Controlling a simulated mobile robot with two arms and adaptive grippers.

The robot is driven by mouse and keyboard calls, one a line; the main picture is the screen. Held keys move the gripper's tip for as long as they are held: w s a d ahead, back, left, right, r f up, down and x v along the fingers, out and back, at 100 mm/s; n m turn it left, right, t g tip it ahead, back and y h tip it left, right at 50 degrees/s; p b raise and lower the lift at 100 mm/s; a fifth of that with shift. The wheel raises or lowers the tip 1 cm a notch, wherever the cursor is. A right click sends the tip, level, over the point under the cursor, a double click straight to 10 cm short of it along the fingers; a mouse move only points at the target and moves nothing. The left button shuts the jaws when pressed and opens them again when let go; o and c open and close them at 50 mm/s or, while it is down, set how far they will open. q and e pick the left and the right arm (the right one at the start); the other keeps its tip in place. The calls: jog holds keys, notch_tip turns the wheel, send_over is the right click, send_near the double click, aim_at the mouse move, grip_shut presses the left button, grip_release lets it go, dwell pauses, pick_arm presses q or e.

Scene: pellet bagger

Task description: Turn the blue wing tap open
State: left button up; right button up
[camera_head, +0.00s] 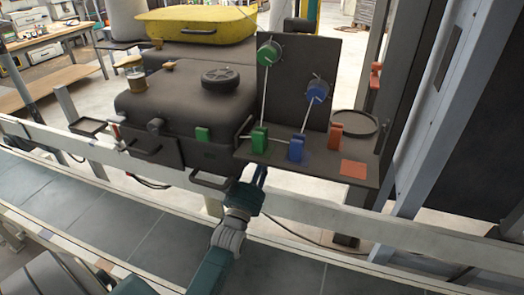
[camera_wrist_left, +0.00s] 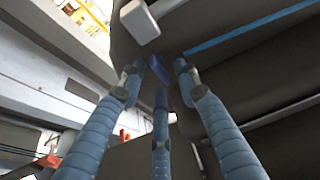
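A blue upright wing-shaped piece (camera_head: 296,148), which I take for the blue wing tap, stands on the dark shelf (camera_head: 270,158) in the head view. A thin rod runs from it up to a blue round knob (camera_head: 318,91) on the back panel. My left gripper (camera_head: 262,174) is just below and in front of the shelf's front edge, left of the blue piece and apart from it. In the left wrist view its fingers (camera_wrist_left: 163,82) are spread with a gap between them. I cannot tell whether the dark blue patch there is a fingertip or another thing. My right gripper is not seen.
A green piece (camera_head: 260,140) and a red piece (camera_head: 336,135) flank the blue one closely. A dark machine with a black cap (camera_head: 220,77) stands to the left. A pale rail (camera_head: 350,222) runs below the shelf. A grey post (camera_head: 430,110) rises at right.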

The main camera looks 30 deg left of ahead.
pick_arm(q)
jog(key=v, duration=1.2)
